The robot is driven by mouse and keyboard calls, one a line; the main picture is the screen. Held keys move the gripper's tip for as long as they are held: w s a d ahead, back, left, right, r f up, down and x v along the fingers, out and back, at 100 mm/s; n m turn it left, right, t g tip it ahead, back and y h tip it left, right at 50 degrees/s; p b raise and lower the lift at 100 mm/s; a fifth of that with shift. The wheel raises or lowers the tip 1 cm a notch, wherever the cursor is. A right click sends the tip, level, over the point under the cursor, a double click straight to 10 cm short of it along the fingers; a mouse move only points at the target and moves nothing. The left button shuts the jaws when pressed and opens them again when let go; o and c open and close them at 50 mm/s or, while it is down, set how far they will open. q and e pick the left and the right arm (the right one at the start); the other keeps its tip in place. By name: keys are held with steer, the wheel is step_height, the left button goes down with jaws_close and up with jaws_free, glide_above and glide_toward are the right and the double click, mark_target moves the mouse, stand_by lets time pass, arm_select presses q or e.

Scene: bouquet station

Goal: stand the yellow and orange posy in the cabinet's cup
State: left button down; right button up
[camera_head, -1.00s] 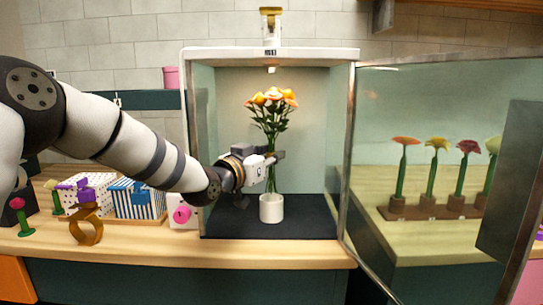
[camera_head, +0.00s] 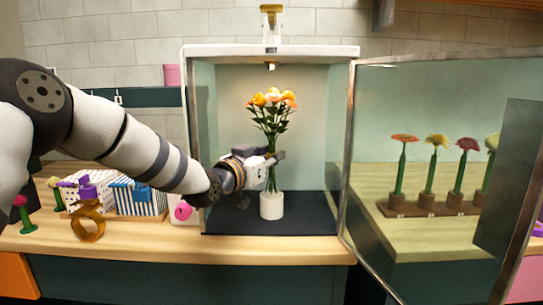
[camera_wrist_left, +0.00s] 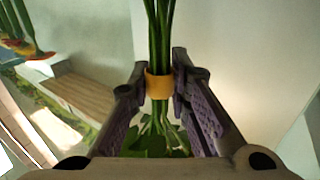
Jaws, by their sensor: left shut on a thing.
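The yellow and orange posy (camera_head: 271,99) stands upright inside the open cabinet (camera_head: 320,110) in the head view, its stems running down to the white cup (camera_head: 271,206). The lower stem ends appear to be in the cup's mouth. My left gripper (camera_head: 276,158) reaches in from the left and is shut on the stems, a little above the cup. In the left wrist view the fingers (camera_wrist_left: 160,90) close around the stems at an orange band (camera_wrist_left: 158,86). The cup's inside is hidden. My right gripper is not in view.
The cabinet's glass door (camera_head: 430,160) stands open to the right; a row of single flowers (camera_head: 432,170) shows through it. Patterned boxes (camera_head: 135,198), a gold ring-shaped holder (camera_head: 88,222) and a pink-knobbed white block (camera_head: 181,211) stand left on the counter.

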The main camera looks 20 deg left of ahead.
mark_target(269, 178)
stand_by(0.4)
arm_select(q)
steer(key=shift+f, duration=0.95)
steer(key=shift+f, duration=0.15)
steer(key=shift+f, duration=0.25)
steer(key=shift+f, duration=0.15)
steer(key=shift+f, duration=0.55)
steer(key=shift+f, duration=0.1)
steer(key=shift+f, duration=0.4)
